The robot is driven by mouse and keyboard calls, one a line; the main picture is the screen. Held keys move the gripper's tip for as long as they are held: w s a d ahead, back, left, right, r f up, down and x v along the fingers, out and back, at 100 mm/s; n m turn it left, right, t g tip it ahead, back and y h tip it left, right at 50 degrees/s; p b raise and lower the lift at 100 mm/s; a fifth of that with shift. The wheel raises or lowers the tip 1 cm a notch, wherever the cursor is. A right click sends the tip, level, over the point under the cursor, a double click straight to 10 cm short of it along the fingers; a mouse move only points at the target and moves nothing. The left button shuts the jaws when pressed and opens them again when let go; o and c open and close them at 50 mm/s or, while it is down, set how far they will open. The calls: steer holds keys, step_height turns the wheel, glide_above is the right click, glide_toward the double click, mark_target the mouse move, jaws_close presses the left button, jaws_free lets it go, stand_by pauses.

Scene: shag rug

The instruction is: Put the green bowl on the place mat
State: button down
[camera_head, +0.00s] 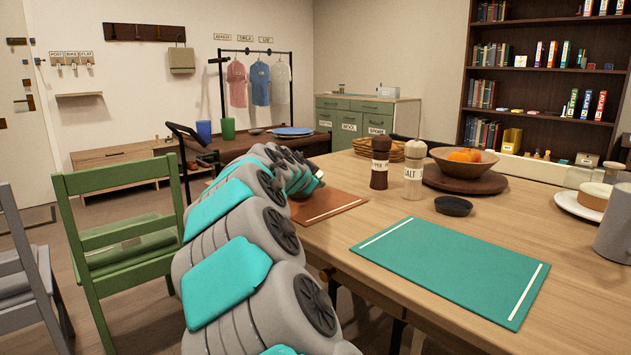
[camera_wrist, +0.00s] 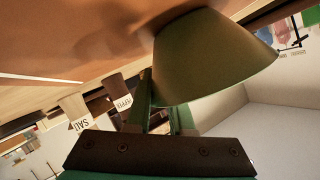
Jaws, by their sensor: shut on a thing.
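The green bowl (camera_wrist: 215,62) fills the upper middle of the wrist view, which is upside down. My gripper (camera_wrist: 153,95) is shut on the bowl's wall near its rim. The bowl is roughly upright, with its base close to or touching the orange-brown place mat (camera_wrist: 90,40); I cannot tell which. In the head view my arm hides the gripper and most or all of the bowl. The orange-brown mat (camera_head: 338,203) shows there just right of my arm, and a teal place mat (camera_head: 455,262) lies bare at the front right of the table.
Pepper mill (camera_head: 380,162), salt mill (camera_head: 414,170) and a small dark dish (camera_head: 453,206) stand behind the teal mat. A fruit bowl (camera_head: 460,166) on a dark round board (camera_head: 435,181) is farther back. A green chair (camera_head: 125,233) stands left of my arm.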

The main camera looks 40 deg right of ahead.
steer(key=c, duration=0.8)
jaws_free()
steer(key=shift+a+r, duration=0.1)
steer(key=v, duration=1.2)
steer(key=shift+b, duration=0.4)
